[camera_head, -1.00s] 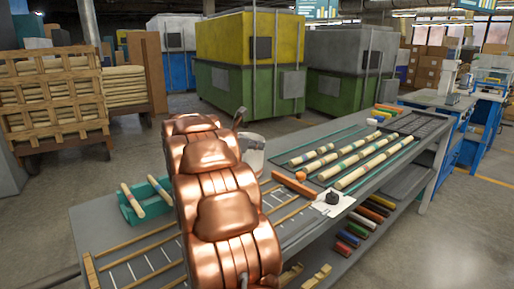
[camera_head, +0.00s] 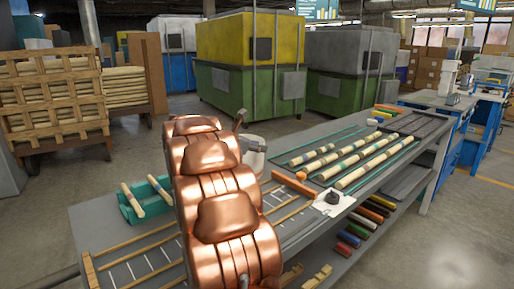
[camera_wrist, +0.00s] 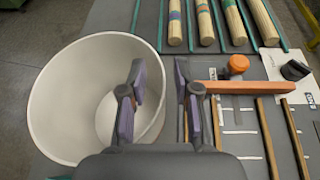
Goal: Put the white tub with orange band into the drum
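A white tub (camera_wrist: 60,105) stands at the left of the wrist view, open side up, with its empty inside showing. In the head view a pale tub (camera_head: 254,158) shows beside the bench's middle, partly hidden behind my copper-coloured arm. Its orange band cannot be made out clearly. My gripper (camera_wrist: 159,70) is open above the tub's right rim. One finger appears over the tub's opening and the other just outside the rim, with gaps showing between fingers and rim. I cannot make out a drum for certain in either view.
The grey bench (camera_head: 150,262) holds striped wooden rods (camera_head: 365,162), an orange-headed tool (camera_wrist: 238,66), a dark knob-like item on a white card (camera_head: 333,200) and a teal tray (camera_head: 132,210). A lower shelf carries coloured blocks. Open floor lies behind the bench.

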